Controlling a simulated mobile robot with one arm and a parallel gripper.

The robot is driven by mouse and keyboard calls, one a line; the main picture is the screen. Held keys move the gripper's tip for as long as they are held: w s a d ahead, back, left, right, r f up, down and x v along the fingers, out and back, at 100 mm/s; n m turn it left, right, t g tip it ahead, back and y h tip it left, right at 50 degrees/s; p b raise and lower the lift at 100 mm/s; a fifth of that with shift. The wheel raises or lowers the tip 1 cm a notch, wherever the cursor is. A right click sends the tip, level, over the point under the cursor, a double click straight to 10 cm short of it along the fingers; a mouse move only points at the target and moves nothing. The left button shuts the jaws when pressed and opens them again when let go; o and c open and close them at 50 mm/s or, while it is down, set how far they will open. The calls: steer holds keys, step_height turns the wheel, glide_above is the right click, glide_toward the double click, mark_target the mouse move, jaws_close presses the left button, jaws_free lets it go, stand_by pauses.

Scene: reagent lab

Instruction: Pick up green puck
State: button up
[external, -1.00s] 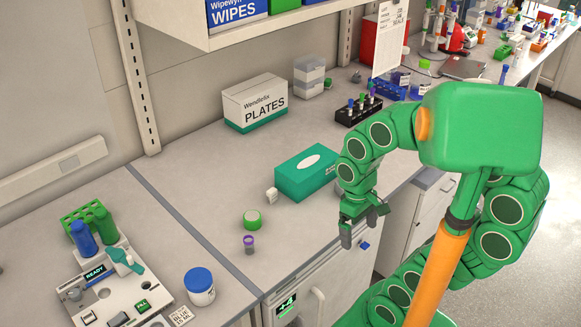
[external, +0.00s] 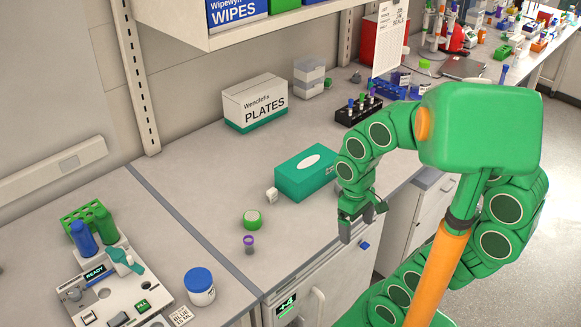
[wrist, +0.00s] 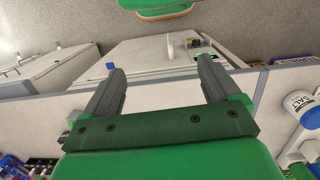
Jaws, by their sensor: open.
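The green puck (external: 253,219) lies flat on the grey bench, left of the teal glove box, in the external view. It looks like a short round disc with a paler top. My gripper (external: 357,232) is open and empty, off to the right of the puck near the bench's front edge. In the wrist view my gripper (wrist: 160,85) shows two dark fingers spread apart with nothing between them. I cannot make out the puck in the wrist view.
A small purple-capped vial (external: 248,244) stands just in front of the puck. A small white item (external: 272,195) and the teal box (external: 307,172) are to its right. A blue-lidded jar (external: 199,286) stands at front left. The bench behind the puck is clear.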

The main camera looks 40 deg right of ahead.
steer(key=w+d+r+n+t, duration=0.1)
steer(key=w+r+n+t, duration=0.25)
steer(key=w, duration=0.75)
steer(key=w+d+r+n+t+h, duration=0.15)
steer(key=w+t, duration=0.25)
steer(key=w, duration=0.7)
steer(key=w+d+r+n+t, duration=0.2)
steer(key=w+r+n+t, duration=0.15)
steer(key=w, duration=0.75)
steer(key=n+g+y, duration=0.2)
steer(key=n+y, duration=0.1)
steer(key=y, duration=0.8)
glide_toward(253, 215)
steer(key=shift+w+d+f, duration=0.15)
steer(key=shift+w+f, duration=0.25)
steer(key=shift+w, duration=0.4)
steer(key=shift+s+a+f+m+g+y, duration=0.15)
steer(key=shift+s+a+m+g+y, duration=0.15)
steer(key=shift+s+g+y, duration=0.15)
steer(key=shift+a, duration=0.2)
steer(key=shift+w+x, duration=0.25)
steer(key=shift+x, duration=3.4)
steer(key=shift+c, duration=0.4)
